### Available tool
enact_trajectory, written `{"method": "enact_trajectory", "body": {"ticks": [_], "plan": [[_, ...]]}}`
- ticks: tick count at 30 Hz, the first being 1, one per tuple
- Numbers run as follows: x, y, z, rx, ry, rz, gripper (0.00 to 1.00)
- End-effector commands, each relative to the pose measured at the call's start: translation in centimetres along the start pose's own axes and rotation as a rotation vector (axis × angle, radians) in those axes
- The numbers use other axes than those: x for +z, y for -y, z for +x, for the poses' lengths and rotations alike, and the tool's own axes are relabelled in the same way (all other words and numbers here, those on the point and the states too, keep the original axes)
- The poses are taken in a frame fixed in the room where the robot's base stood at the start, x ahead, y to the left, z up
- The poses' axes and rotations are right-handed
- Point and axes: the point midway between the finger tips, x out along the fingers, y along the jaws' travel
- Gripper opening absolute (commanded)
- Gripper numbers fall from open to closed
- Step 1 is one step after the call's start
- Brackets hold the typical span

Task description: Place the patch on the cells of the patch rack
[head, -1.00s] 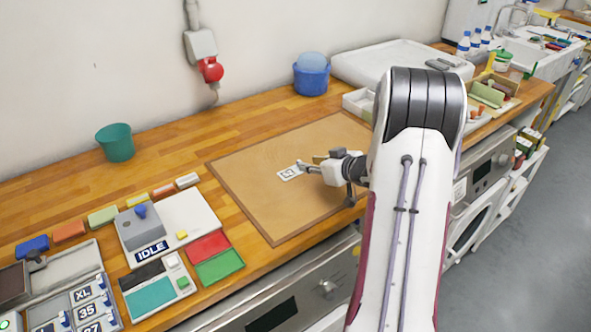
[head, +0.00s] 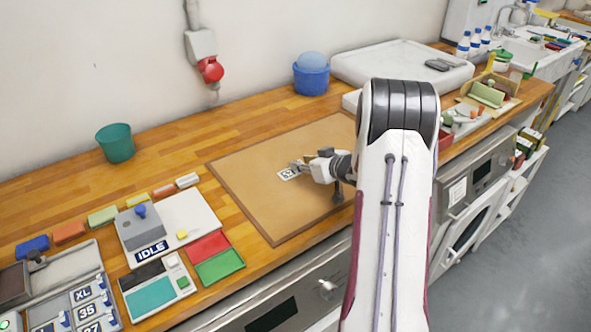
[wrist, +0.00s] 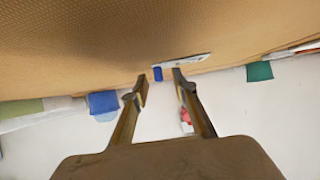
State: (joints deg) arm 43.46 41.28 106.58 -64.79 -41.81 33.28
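The patch (head: 287,175), a small white label with dark characters, lies on the tan mat. In the wrist view it shows nearly edge-on as a pale strip (wrist: 190,60), with a small blue piece (wrist: 157,74) by its left end. My gripper (head: 298,165) is low over the mat, at the patch, and partly covers it. In the wrist view my gripper (wrist: 160,80) is open, with the blue piece between its fingertips and gaps on both sides. The patch rack (head: 50,308) stands at the bottom left, partly cut off, with cells marked XL, 35 and 37.
The tan mat (head: 250,205) is otherwise clear. Between it and the rack are a device reading IDLE (head: 150,250), a red tray (head: 208,246) and a green tray (head: 219,267). A green cup (head: 115,143) and a blue bucket (head: 311,77) stand near the wall.

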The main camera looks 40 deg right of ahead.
Motion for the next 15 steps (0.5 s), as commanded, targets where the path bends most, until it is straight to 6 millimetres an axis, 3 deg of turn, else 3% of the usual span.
{"method": "enact_trajectory", "body": {"ticks": [6,7,10,15], "plan": [[0.00,0.00,-0.02,0.000,0.000,0.000,0.28],[0.00,0.00,-0.02,0.000,0.000,0.000,0.25],[-0.01,0.00,-0.03,0.000,0.000,0.000,0.02],[-0.01,0.01,-0.03,0.000,0.000,0.000,0.00]]}}
